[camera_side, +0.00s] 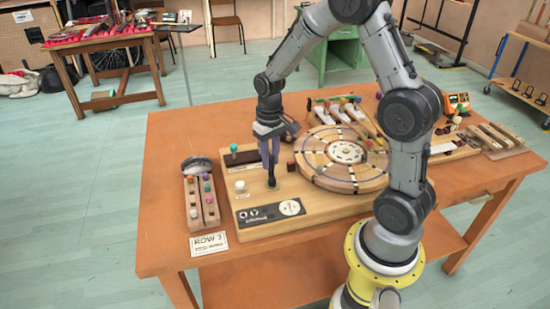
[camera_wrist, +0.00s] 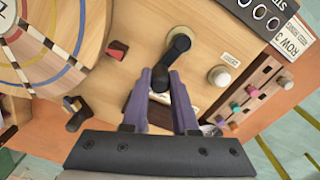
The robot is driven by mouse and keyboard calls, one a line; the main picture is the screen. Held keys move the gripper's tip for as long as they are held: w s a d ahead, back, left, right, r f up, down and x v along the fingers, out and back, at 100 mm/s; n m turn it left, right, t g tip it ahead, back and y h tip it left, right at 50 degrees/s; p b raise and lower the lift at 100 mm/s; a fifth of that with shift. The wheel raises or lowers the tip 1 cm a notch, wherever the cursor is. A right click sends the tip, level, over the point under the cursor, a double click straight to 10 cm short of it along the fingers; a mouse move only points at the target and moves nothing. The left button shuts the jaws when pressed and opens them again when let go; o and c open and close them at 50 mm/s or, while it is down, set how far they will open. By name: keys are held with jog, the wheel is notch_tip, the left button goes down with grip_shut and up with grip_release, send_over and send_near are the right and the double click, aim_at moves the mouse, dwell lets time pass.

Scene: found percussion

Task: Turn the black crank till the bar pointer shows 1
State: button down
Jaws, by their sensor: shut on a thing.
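The black crank (camera_side: 272,184) stands on the light wooden board (camera_side: 330,207). In the wrist view the black crank (camera_wrist: 179,43) has its arm running down towards my gripper. My gripper (camera_wrist: 160,86), with purple fingers, is shut on the crank's handle end. In the side view my gripper (camera_side: 271,168) points straight down over the crank. A round white dial (camera_side: 291,207) sits on a black panel (camera_side: 262,214) at the board's front. Its pointer and marks are too small to read. The dial is out of the wrist view.
A white knob (camera_side: 240,187) and a teal-topped peg (camera_side: 234,149) stand left of the crank. A large round wooden disc (camera_side: 345,156) lies to its right. A rack of coloured pegs (camera_side: 201,199) and a ROW 3 card (camera_side: 209,244) lie at left. The table's front strip is clear.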

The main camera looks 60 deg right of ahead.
jog(key=n, duration=0.2)
jog(key=w+a+n, duration=0.1)
jog(key=n, duration=0.1)
jog(key=shift+w+a+n, duration=0.15)
jog(key=shift+a+n, duration=0.05)
jog(key=shift+n, duration=0.1)
jog(key=shift+w+a+n, duration=0.15)
jog(key=shift+a+n, duration=0.15)
jog(key=shift+n, duration=0.55)
jog(key=shift+w+a+n, duration=0.15)
jog(key=shift+a+n, duration=0.15)
jog(key=shift+n, duration=0.55)
jog(key=c, duration=0.7)
grip_release()
notch_tip(320, 180, up, 14)
jog(key=shift+f, duration=0.1)
